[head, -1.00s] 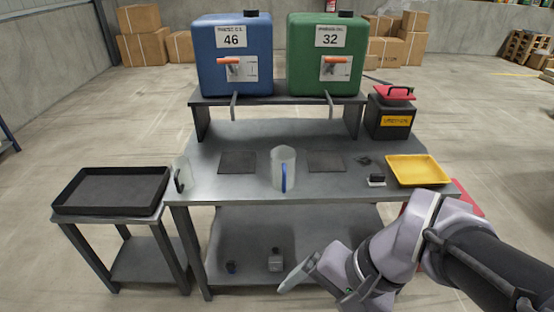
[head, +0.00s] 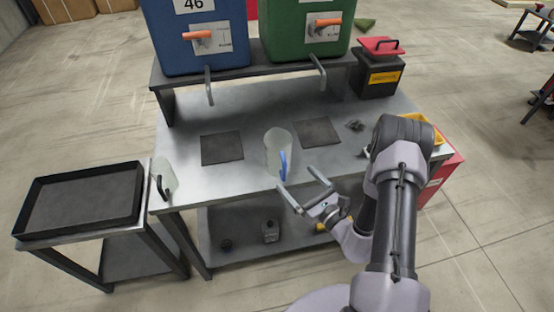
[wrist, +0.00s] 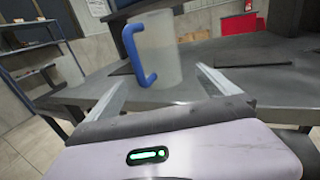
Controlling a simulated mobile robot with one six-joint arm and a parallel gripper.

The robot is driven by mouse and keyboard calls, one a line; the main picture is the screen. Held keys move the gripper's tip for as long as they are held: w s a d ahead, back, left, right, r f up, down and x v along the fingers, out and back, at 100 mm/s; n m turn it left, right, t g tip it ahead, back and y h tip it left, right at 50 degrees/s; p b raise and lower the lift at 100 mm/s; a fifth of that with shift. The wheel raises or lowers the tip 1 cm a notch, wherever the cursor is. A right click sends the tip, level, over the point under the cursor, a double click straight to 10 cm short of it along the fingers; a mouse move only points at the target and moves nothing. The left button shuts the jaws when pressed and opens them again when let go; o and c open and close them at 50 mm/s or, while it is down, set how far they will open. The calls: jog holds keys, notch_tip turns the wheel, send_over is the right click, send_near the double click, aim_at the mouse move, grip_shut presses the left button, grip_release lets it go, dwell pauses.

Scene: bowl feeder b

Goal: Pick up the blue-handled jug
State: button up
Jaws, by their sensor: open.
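The blue-handled jug (head: 277,150) is a clear, frosted upright jug near the front edge of the metal table. Its blue handle (head: 283,164) faces the front. In the wrist view the jug (wrist: 160,52) stands beyond my fingertips, with the blue handle (wrist: 136,56) toward me and left of the jug's middle. My gripper (head: 304,182) is open and empty, just in front of the jug at the table's front edge. Its two fingers also show in the wrist view (wrist: 160,90), spread to either side of the jug and apart from it.
A second jug with a dark handle (head: 163,180) stands at the table's left corner. Two dark mats (head: 222,148) lie on the table. Blue (head: 200,35) and green (head: 300,30) tanks with spouts stand on the raised shelf behind. A black tray (head: 80,200) is at left.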

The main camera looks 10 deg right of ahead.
aim_at(280, 161)
jog(key=b+x, duration=0.2)
jog(key=x, duration=0.7)
jog(key=shift+w+a, duration=0.15)
jog(key=shift+w, duration=0.25)
jog(key=shift+r, duration=0.1)
jog(key=c, duration=1.6)
